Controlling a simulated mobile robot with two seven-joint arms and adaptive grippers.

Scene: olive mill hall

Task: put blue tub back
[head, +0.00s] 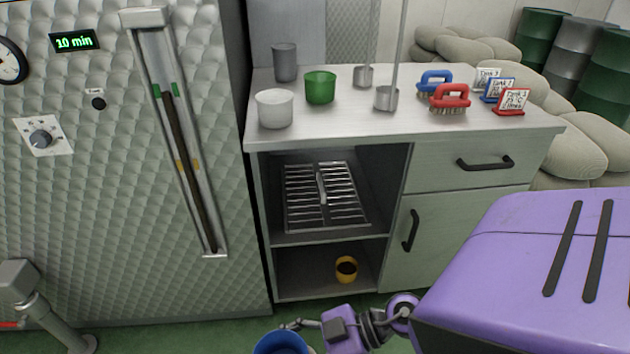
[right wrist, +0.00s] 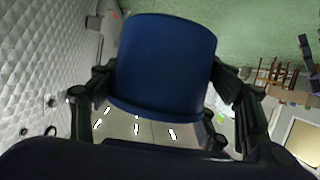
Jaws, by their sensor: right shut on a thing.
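The blue tub (head: 283,343) is at the bottom edge of the head view, cut off by the frame. My right gripper (head: 294,327) reaches to it from the right, low in front of the cabinet. In the right wrist view the blue tub (right wrist: 165,65) fills the middle, between the two fingers of my right gripper (right wrist: 160,85), which is shut on it. My left gripper is in neither view.
The cabinet's worktop (head: 350,120) holds a white tub (head: 275,108), a green tub (head: 320,87), a grey tub (head: 285,62), ladles, brushes and sign cards. The open shelves hold a wire rack (head: 322,195) and a yellow tub (head: 346,268). A quilted metal tank (head: 110,200) stands left.

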